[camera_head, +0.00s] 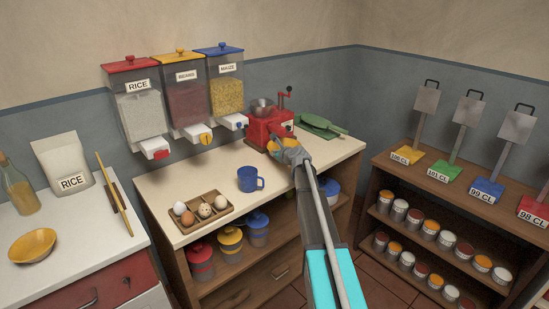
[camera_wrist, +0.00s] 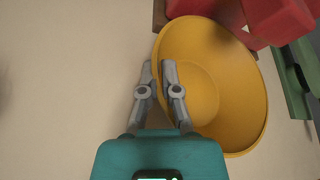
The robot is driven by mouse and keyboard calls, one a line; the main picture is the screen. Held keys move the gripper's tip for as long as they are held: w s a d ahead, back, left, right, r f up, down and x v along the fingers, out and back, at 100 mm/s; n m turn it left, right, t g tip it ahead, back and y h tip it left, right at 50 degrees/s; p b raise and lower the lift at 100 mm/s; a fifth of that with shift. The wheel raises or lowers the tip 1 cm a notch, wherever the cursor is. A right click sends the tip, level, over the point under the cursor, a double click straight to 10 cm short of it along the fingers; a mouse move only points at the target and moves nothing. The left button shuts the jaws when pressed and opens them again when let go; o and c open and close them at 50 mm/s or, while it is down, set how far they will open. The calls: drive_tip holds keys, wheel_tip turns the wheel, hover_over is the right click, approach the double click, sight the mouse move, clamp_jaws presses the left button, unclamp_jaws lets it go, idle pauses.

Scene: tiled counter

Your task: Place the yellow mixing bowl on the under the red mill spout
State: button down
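The yellow mixing bowl (camera_wrist: 236,92) fills the right half of the wrist view, with its open side toward the camera. My gripper (camera_wrist: 158,68) is at its left rim, with one finger outside the wall and the other inside. The fingers are close together, but I cannot tell whether they press on the wall. The red mill (camera_head: 267,121) stands at the back right of the wooden counter. In the head view my gripper (camera_head: 298,156) and the bowl (camera_head: 290,143) are just in front of the mill. The spout and the bowl's base are hidden.
A blue mug (camera_head: 249,180) and an egg tray (camera_head: 205,225) with several eggs stand left of my arm. A green tray (camera_head: 320,125) lies right of the mill. Another yellow bowl (camera_head: 32,246) is on the left counter. Dispensers hang at the back wall.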

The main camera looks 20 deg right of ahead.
drive_tip(key=shift+f, duration=0.1)
idle(0.3)
drive_tip(key=c, duration=0.8)
unclamp_jaws()
drive_tip(key=shift+s+r, duration=0.2)
drive_tip(key=shift+r, duration=0.05)
drive_tip(key=p+v, duration=0.4)
drive_tip(key=v, duration=0.7)
drive_tip(key=shift+s+d+r, duration=0.1)
drive_tip(key=shift+s+d, duration=0.05)
drive_tip(key=shift+s, duration=0.15)
